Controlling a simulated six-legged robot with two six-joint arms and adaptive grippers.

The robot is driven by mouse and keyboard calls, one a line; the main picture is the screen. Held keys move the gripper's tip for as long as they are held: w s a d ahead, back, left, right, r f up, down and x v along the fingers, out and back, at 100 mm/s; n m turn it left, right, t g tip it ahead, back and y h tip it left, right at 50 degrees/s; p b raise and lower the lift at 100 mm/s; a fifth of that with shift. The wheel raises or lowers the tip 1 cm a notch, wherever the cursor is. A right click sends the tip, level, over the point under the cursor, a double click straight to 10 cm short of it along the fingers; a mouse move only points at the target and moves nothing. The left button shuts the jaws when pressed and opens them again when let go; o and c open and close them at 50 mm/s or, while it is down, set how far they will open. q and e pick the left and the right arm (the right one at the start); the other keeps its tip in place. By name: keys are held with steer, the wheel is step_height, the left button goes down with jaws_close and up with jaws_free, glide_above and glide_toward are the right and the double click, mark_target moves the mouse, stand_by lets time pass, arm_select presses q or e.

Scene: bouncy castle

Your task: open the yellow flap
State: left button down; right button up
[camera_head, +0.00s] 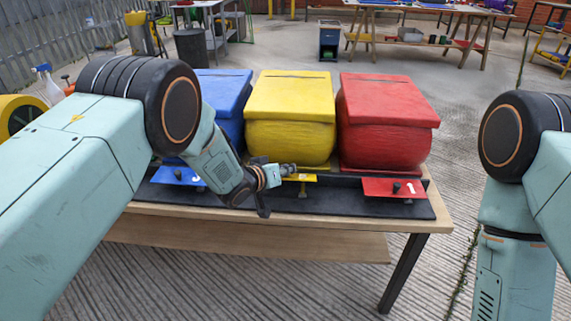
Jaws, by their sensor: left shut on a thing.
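The yellow flap (301,178) is a small plate on the black base, in front of the yellow box (289,120). A dark knob shows just below it. My left gripper (287,170) reaches in from the left and is shut at the flap's left and upper part, on the flap as far as I can see. The gripper hides part of the flap, and the exact contact is too small to tell. My right arm shows at the right edge, but its gripper is out of view.
A blue flap (180,176) and a red flap (393,188) lie on either side, before the blue box (222,98) and the red box (386,125). All stand on a wooden table (434,208). A spray bottle (48,84) stands at left.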

arm_select(q)
steer(key=shift+w+a+r+n+g+p, duration=0.1)
steer(key=shift+w+n+g+p, duration=0.2)
steer(key=shift+g+p, duration=0.6)
steer(key=c, duration=1.7)
jaws_free()
steer(key=shift+o, duration=1)
steer(key=shift+r, duration=0.15)
steer(key=v, duration=1.2)
steer(key=shift+s, duration=0.2)
